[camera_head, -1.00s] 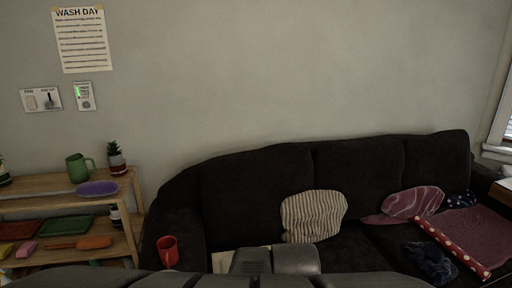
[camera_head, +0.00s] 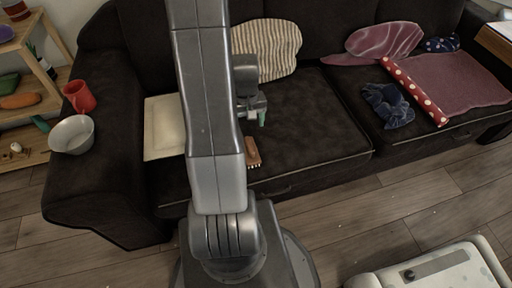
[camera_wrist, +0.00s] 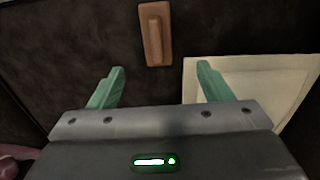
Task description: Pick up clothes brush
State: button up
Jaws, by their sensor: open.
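The clothes brush (camera_head: 253,152), brown and wooden with pale bristles along its edge, lies on the dark sofa seat near its front edge, just right of my arm. In the wrist view the brush (camera_wrist: 155,33) is ahead of the fingertips, roughly between their lines and apart from them. My gripper (camera_wrist: 161,70) has two green fingers spread wide with nothing between them. In the head view my gripper (camera_head: 257,112) is over the seat, behind the brush; my arm hides part of the sofa.
A cream flat panel (camera_head: 163,118) lies left of the brush. A striped cushion (camera_head: 268,48) leans behind. A red mug (camera_head: 79,96) and white bowl (camera_head: 72,135) stand on the left armrest. A navy cloth (camera_head: 388,105) and polka-dot roll (camera_head: 413,90) lie right. The seat between is clear.

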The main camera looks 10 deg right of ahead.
aim_at(250, 144)
jog(key=f+b, duration=0.1)
jog(key=f, duration=0.4)
jog(key=f+b, duration=0.1)
jog(key=f, duration=0.4)
jog(key=f+b, duration=0.1)
jog(key=f, duration=0.4)
jog(key=shift+w+d+b, duration=0.3)
jog(key=shift+d+b, duration=0.05)
jog(key=c, duration=1.2)
notch_tip(250, 144, up, 10)
jog(key=p, duration=0.2)
jog(key=shift+p, duration=0.35)
